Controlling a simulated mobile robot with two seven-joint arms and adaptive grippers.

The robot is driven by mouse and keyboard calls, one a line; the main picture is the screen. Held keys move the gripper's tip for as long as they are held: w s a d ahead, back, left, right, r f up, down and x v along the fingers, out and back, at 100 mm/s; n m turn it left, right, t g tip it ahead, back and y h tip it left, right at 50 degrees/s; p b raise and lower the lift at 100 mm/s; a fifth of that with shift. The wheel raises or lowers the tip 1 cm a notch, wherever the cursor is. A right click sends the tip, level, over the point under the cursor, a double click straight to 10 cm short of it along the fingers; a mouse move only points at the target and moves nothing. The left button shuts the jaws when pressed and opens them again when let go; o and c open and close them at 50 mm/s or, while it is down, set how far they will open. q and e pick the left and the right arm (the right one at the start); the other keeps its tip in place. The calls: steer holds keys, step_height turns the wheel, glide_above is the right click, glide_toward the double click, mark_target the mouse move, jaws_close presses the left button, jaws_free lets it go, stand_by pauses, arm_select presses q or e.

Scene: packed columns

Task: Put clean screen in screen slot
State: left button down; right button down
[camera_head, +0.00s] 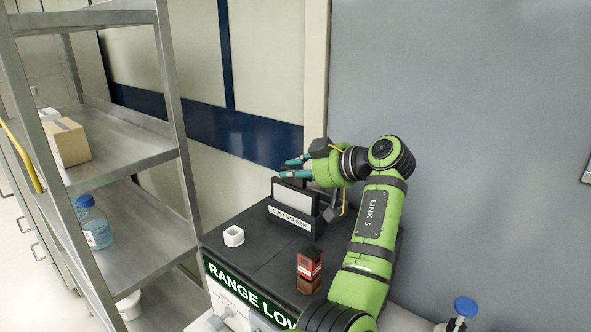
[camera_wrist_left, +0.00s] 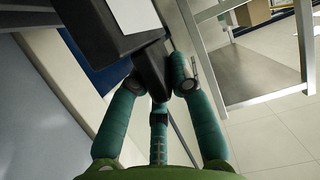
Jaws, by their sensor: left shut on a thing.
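The screen, a pale panel in a dark frame (camera_head: 292,198), stands upright at the dark slot holder (camera_head: 288,218) labelled DUST SCREEN. Its lower edge is hidden behind the holder's front wall, so I cannot tell how deep it sits. My left gripper (camera_head: 296,168) is at the screen's top edge, with its teal fingers closed. In the left wrist view the fingers (camera_wrist_left: 165,88) are shut around a dark tab (camera_wrist_left: 150,68) of the screen, and its white panel (camera_wrist_left: 135,14) shows beyond. My right gripper is not in view.
The holder stands on a dark-topped machine (camera_head: 255,240). A metal shelf (camera_head: 135,245) with a cardboard box (camera_head: 67,143) and a blue-capped bottle (camera_head: 94,226) is at left. A wall rises behind.

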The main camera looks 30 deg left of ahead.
arm_select(q)
steer(key=shift+f, duration=0.3)
steer(key=c, duration=1.1)
jaws_free()
steer(key=shift+r, duration=0.35)
steer(key=shift+r+p, duration=0.5)
steer(key=shift+r, duration=0.1)
steer(key=shift+d+f+b, duration=0.2)
steer(key=shift+d+b, duration=0.45)
steer(key=shift+b, duration=0.05)
steer(key=b+v, duration=0.2)
steer(key=v, duration=0.8)
steer(key=shift+d+r+b, duration=0.2)
steer(key=shift+d+b, duration=0.05)
steer(key=shift+b, duration=0.05)
